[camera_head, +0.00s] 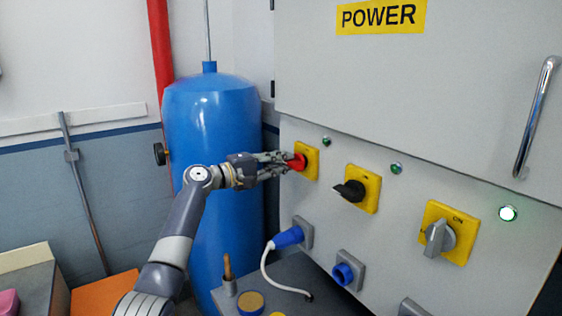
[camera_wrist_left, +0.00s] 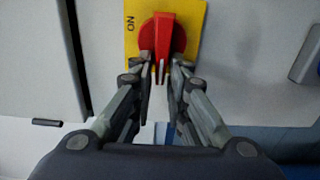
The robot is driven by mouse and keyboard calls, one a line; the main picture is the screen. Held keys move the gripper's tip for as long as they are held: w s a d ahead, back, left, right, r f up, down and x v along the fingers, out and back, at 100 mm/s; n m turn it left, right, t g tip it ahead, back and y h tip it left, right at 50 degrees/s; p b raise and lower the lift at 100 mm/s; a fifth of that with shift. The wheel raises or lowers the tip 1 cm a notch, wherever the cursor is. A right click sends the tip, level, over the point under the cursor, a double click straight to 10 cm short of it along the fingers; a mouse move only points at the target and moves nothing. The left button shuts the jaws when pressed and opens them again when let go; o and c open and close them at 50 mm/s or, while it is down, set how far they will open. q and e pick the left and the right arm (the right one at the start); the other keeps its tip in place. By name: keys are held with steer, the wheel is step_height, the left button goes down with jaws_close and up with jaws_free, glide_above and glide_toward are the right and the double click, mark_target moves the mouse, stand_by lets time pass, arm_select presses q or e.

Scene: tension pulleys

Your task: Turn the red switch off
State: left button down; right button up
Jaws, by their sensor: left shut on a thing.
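The red switch (camera_head: 299,162) sits on a yellow plate (camera_head: 312,159) at the left of the grey power cabinet. My left gripper (camera_head: 285,163) reaches it from the left, and its fingers are shut on the red knob. In the left wrist view the red switch (camera_wrist_left: 162,38) shows between the fingertips of my left gripper (camera_wrist_left: 161,70), one finger on each side of its handle. The word "ON" is printed on the plate, left of the knob in that view. The small lamp (camera_head: 326,141) above the switch looks dark green. My right gripper is not in view.
A black switch (camera_head: 350,191) and a grey switch (camera_head: 438,238) sit on yellow plates to the right. A lamp (camera_head: 508,213) glows by the grey one. A blue plug (camera_head: 288,237) with a white cable is below. A blue tank (camera_head: 212,120) stands behind my left arm.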

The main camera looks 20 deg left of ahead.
arm_select(q)
steer(key=shift+f, duration=0.1)
steer(key=c, duration=1.6)
jaws_free()
steer(key=shift+o, duration=0.2)
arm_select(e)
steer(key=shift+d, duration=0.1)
arm_select(q)
steer(key=v, duration=1.2)
steer(key=shift+a, duration=0.1)
